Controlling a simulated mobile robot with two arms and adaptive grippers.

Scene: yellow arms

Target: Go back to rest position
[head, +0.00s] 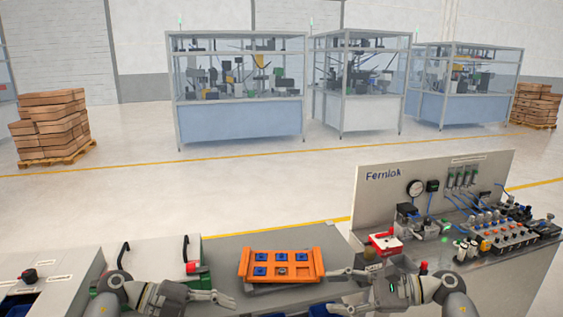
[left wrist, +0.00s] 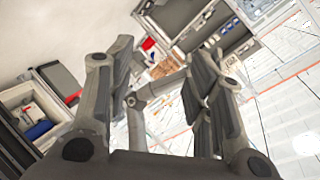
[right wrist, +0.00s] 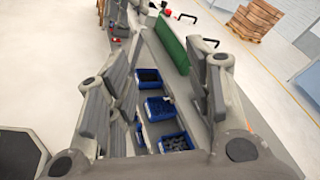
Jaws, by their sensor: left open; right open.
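My left gripper (head: 228,298) is low in the head view, in front of and left of the orange tray. Its fingers stand apart in the left wrist view (left wrist: 160,75), with nothing held between them. My right gripper (head: 335,288) is at the tray's right front side. It is open and empty in the right wrist view (right wrist: 160,65). The orange tray (head: 311,262) lies on the grey bench and has several blue squares in it. I cannot tell whether the right fingertips touch the tray.
A Fernlok panel (head: 435,180) with gauges and valves stands at the right. A red box (head: 385,243) sits near it. Blue bins (right wrist: 160,108) with dark parts show in the right wrist view, beside a green-sided case (right wrist: 174,45). Open floor (head: 240,195) lies behind the bench.

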